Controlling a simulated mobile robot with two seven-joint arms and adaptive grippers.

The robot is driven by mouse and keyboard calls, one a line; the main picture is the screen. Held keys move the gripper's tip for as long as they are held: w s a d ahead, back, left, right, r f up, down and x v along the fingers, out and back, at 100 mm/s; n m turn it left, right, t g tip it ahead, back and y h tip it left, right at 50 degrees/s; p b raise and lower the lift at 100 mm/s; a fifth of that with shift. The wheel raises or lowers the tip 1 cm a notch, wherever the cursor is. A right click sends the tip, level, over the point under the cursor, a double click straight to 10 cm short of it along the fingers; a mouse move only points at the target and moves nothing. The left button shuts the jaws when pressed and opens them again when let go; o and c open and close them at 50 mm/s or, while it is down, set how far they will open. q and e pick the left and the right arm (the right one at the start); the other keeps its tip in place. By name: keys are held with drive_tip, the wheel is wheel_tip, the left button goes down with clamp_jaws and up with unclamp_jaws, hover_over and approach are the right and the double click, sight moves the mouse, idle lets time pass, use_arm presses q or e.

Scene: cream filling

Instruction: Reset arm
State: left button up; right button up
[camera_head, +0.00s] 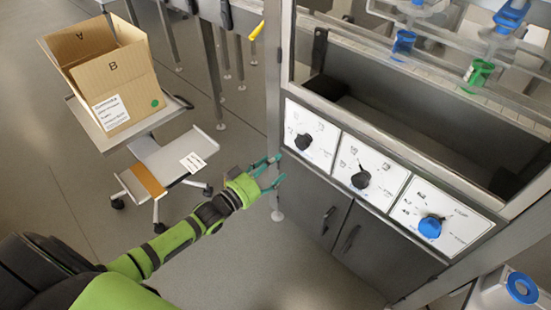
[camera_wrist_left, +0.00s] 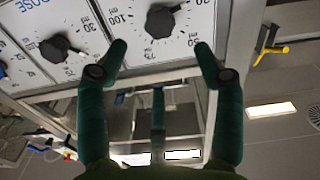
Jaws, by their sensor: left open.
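My left gripper (camera_head: 267,172) is on the green arm that comes in from the left in the head view. It is open and empty, just left of the machine's front panel. In the left wrist view its two teal fingers (camera_wrist_left: 160,62) stand wide apart, with a black dial knob (camera_wrist_left: 162,22) showing between and beyond them. I cannot tell whether a finger touches the panel. The head view shows three dial panels in a row: a black knob (camera_head: 303,141), a second black knob (camera_head: 360,180) and a blue knob (camera_head: 430,227). My right gripper is not in view.
An open cardboard box (camera_head: 109,75) stands on a wheeled cart (camera_head: 150,137) at the left. Grey cabinet doors (camera_head: 338,228) lie below the dials. Blue and green nozzle parts (camera_head: 479,72) sit behind the machine's front frame. The floor (camera_head: 270,270) below my left arm is clear.

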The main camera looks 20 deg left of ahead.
use_arm(q)
drive_tip(key=s+a+f+g+y+p, duration=0.25)
drive_tip(key=s+f, duration=0.35)
drive_tip(key=f, duration=0.5)
drive_tip(key=s+a+f+g+y+p, duration=0.1)
drive_tip(key=s+f+g+y+p, duration=0.2)
drive_tip(key=s+f, duration=0.55)
drive_tip(key=s+d+f+g+p, duration=0.1)
drive_tip(key=s+f+g, duration=0.2)
drive_tip(key=s, duration=0.7)
drive_tip(key=s+d+f+m+g, duration=0.1)
drive_tip(key=s+f+g, duration=0.3)
drive_tip(key=s, duration=0.6)
drive_tip(key=s+d+f+g+p, duration=0.1)
drive_tip(key=s+d+f+g, duration=0.1)
drive_tip(key=s+f, duration=0.5)
drive_tip(key=s+g, duration=0.1)
drive_tip(key=s, duration=0.2)
drive_tip(key=shift+s+m+y+p, duration=0.3)
drive_tip(key=shift+s+y, duration=0.05)
drive_tip(key=shift+s, duration=0.05)
drive_tip(key=shift+g, duration=0.25)
drive_tip(key=c, duration=0.5)
drive_tip(key=shift+w+d, duration=0.1)
drive_tip(key=shift+w, duration=0.05)
drive_tip(key=shift+c, duration=0.4)
